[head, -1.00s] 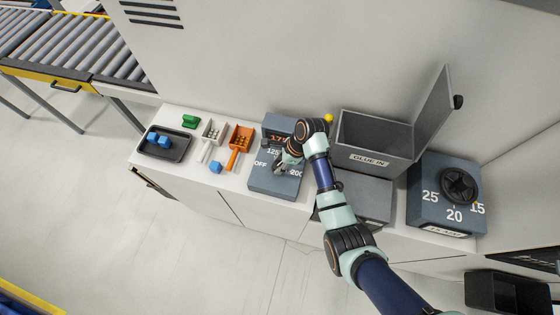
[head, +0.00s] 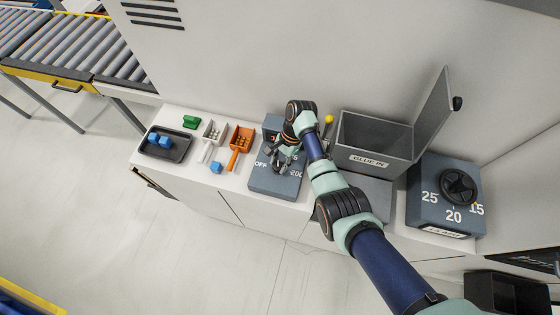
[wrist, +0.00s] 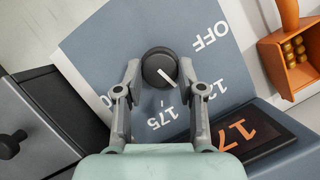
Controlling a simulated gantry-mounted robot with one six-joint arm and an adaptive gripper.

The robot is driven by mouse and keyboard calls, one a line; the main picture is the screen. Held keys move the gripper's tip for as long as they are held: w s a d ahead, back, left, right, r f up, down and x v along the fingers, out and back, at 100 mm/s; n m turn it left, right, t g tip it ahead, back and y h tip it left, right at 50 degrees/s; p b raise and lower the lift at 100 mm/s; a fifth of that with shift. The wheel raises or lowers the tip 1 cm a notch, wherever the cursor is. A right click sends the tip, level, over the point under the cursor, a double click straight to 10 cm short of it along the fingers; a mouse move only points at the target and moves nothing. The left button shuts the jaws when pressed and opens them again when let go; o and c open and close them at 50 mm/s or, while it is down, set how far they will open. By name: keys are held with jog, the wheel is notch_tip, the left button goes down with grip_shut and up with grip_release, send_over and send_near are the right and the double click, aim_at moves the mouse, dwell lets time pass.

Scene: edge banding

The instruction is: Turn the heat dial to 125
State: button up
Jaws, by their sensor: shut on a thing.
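The heat dial (wrist: 160,68) is a dark round knob on a blue-grey heater panel (wrist: 105,45), which also shows in the head view (head: 268,182). Its white pointer line points down-right in the wrist view, between the 175 mark and the partly hidden 125 mark. My gripper (wrist: 159,66) is shut on the dial, one finger on each side. In the head view my gripper (head: 282,162) and wrist cover the dial.
An orange scoop (head: 240,142) and a light scoop (head: 213,133) lie left of the heater. A grey GLUE IN bin (head: 372,162) with a raised lid stands right. Farther right is a box with a large black dial (head: 459,187). A dark tray (head: 166,150) holds blue blocks.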

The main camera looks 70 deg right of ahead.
jog(key=shift+w+n+g+b, duration=0.15)
jog(key=shift+n+g+b, duration=0.35)
jog(key=shift+n, duration=0.8)
jog(key=o, duration=1.1)
jog(key=shift+o, duration=0.2)
jog(key=v, duration=0.7)
jog(key=shift+d+r, duration=0.2)
jog(key=shift+r, duration=0.05)
